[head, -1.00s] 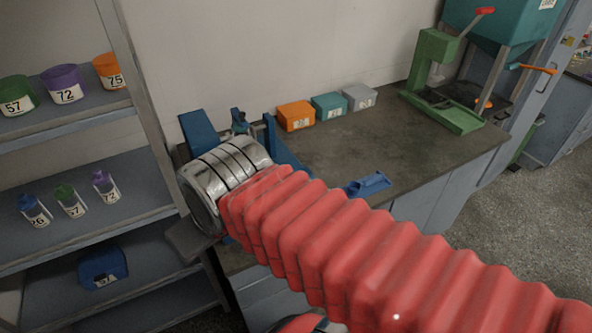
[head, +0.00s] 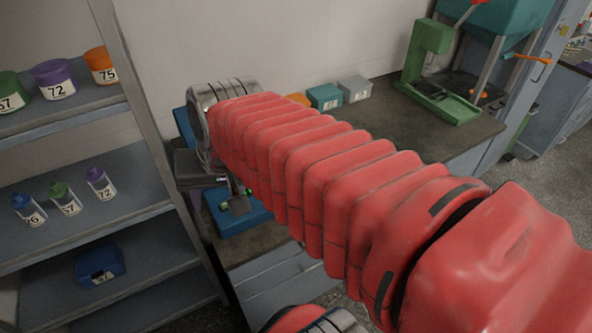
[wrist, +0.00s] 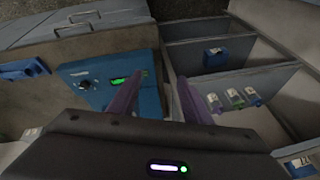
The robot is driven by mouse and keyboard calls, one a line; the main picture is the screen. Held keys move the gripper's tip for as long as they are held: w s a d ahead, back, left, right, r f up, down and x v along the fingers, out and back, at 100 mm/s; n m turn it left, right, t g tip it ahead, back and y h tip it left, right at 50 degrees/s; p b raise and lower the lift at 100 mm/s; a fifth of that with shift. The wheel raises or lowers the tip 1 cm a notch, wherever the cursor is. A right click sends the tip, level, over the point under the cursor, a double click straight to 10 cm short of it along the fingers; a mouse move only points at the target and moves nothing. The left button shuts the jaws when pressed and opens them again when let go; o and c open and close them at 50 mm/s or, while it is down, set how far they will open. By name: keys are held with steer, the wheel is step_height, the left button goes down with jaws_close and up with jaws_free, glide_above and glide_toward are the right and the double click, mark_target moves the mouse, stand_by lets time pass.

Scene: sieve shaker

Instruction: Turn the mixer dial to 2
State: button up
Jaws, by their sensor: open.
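The blue mixer (head: 236,222) stands at the left end of the counter; my arm and wrist hide most of its upper part in the head view. In the wrist view its blue front panel (wrist: 105,62) carries a black dial (wrist: 86,85) and a lit green display (wrist: 118,80). The dial's setting is too small to read. My gripper (wrist: 162,80) is open and empty, with purple fingers. Its left finger overlaps the panel's right part, to the right of the display and dial. The right finger lies past the panel's right edge. I see no contact with the dial.
A shelf unit (head: 150,130) with numbered bins and bottles stands close left of the mixer. A blue tray (wrist: 25,70) lies left of the mixer in the wrist view. Small boxes (head: 325,97) and a green press (head: 438,75) stand farther along the counter.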

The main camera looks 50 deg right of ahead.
steer(key=w+d+f+m+y, duration=0.1)
steer(key=d+f+m, duration=0.2)
steer(key=d+m, duration=0.9)
steer(key=w+d+f+m+y, duration=0.1)
steer(key=d+f+m, duration=0.3)
steer(key=d+m, duration=0.8)
steer(key=w+d, duration=0.1)
steer(key=d, duration=0.7)
steer(key=shift+d+g, duration=0.3)
steer(key=shift+d, duration=0.1)
steer(key=shift+f, duration=0.15)
steer(key=x, duration=1.3)
steer(key=shift+w+a+f, duration=0.15)
steer(key=shift+f, duration=0.15)
steer(key=shift+c, duration=0.3)
